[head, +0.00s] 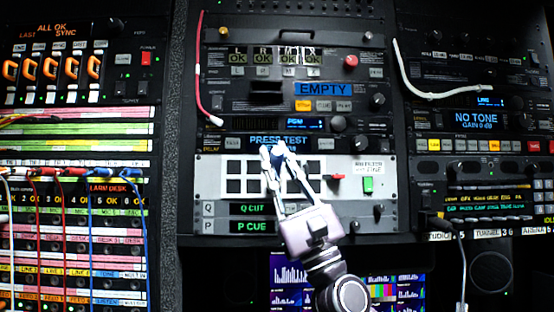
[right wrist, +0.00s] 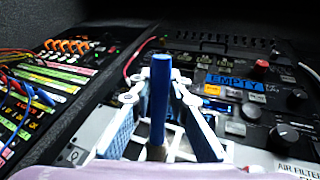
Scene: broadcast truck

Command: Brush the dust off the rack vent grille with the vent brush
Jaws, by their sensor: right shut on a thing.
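My right gripper (head: 278,158) is in front of the white panel with dark square openings (head: 238,166), which looks like the rack vent grille. It is shut on a blue stick-like handle, the vent brush (right wrist: 159,100), which stands between the fingers in the right wrist view. A brownish part shows at the brush's lower end there. The gripper (right wrist: 160,110) and brush cover the middle of the grille. I cannot tell whether the brush touches it, and I cannot make out dust. My left gripper is not in view.
A green switch (head: 368,185) and a red knob (head: 337,177) sit at the panel's right side. Above is a unit with a "PRESS TEST" display (head: 277,140). Patch cables (head: 62,215) hang on the left rack. A white cable (head: 425,88) loops on the right rack.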

